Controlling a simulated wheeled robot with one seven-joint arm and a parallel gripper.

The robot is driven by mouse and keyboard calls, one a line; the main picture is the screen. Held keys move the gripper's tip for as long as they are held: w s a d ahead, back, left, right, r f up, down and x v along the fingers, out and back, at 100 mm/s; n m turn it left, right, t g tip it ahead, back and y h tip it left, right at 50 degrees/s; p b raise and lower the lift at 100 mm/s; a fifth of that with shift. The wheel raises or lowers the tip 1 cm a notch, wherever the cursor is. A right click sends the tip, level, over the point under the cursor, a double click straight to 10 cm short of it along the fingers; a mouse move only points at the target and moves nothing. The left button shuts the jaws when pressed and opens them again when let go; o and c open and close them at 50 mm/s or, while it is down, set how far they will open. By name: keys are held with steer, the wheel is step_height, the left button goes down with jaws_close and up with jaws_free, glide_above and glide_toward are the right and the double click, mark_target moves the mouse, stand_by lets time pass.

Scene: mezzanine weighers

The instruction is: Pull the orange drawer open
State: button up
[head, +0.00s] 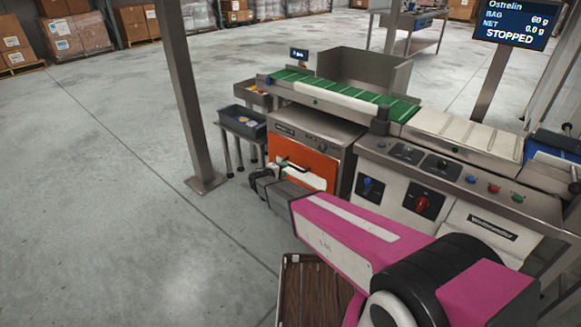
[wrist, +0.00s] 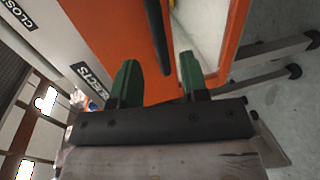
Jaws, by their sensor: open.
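The orange drawer (head: 318,165) is in the steel cabinet under the green conveyor in the head view. In the wrist view the orange front (wrist: 100,17) fills the upper middle. A dark bar handle (wrist: 157,35) runs down across it. My gripper (wrist: 160,78) is open, with its two green fingers on either side of the handle's lower end. I cannot tell whether either finger touches it. In the head view my gripper (head: 275,180) is right at the drawer front.
A grey bin (head: 243,121) on a stand is left of the cabinet. A steel post (head: 183,95) stands farther left. A control panel (head: 420,165) with knobs is right of the drawer. A brown slatted object (head: 312,290) lies low in front. The left floor is clear.

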mark_target(291, 165)
steer(key=x, duration=0.6)
jaws_close()
